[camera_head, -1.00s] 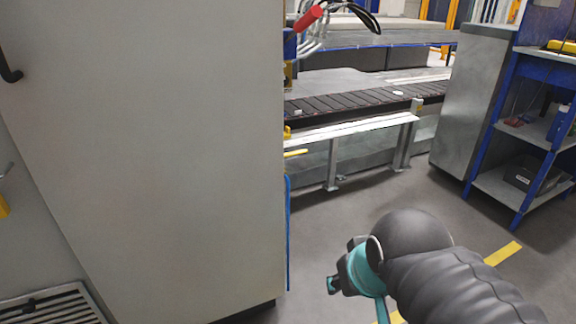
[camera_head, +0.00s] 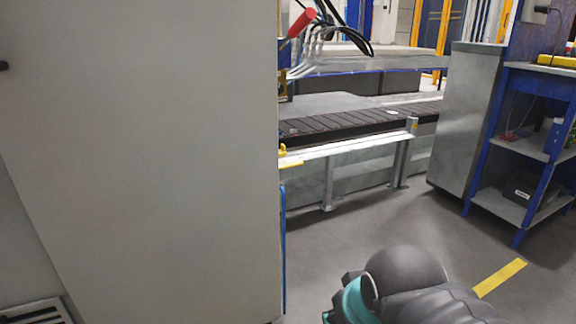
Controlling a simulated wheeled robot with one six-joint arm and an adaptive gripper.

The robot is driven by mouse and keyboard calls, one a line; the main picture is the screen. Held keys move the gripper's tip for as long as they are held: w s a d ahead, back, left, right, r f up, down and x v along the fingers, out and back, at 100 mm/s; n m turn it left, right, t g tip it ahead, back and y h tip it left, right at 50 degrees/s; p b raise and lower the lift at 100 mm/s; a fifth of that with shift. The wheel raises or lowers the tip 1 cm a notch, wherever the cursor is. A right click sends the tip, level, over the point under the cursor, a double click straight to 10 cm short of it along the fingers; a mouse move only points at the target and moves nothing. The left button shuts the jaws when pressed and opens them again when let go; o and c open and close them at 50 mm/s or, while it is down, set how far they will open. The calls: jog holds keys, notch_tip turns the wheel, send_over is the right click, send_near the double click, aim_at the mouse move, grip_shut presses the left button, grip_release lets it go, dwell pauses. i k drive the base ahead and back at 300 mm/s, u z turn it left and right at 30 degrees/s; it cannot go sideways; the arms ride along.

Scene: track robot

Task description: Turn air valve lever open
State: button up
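A red cylindrical handle (camera_head: 302,22) shows at the top middle, just past the cabinet's right edge, beside pale hoses and black cables. A small yellow part (camera_head: 289,161) sticks out from behind the same edge, at the near side of the conveyor. I cannot tell whether either one is the air valve lever, and no lever position can be read. My arm, dark grey with a teal joint, shows at the bottom right, low over the floor and well apart from both parts. My gripper is not visible.
A large grey cabinet (camera_head: 150,150) fills the left side and hides what is behind it. A roller conveyor (camera_head: 350,122) with metal legs runs behind. A grey locker (camera_head: 464,115) and a blue shelf rack (camera_head: 480,150) stand at right. The floor between is clear, with a yellow stripe (camera_head: 499,276).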

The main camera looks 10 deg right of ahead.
aim_at(298, 163)
jog(key=k, duration=0.95)
jog(key=z, duration=1.1)
jog(key=i, duration=0.8)
jog(key=u, duration=0.45)
jog(key=i, duration=0.75)
jog(key=u, duration=0.6)
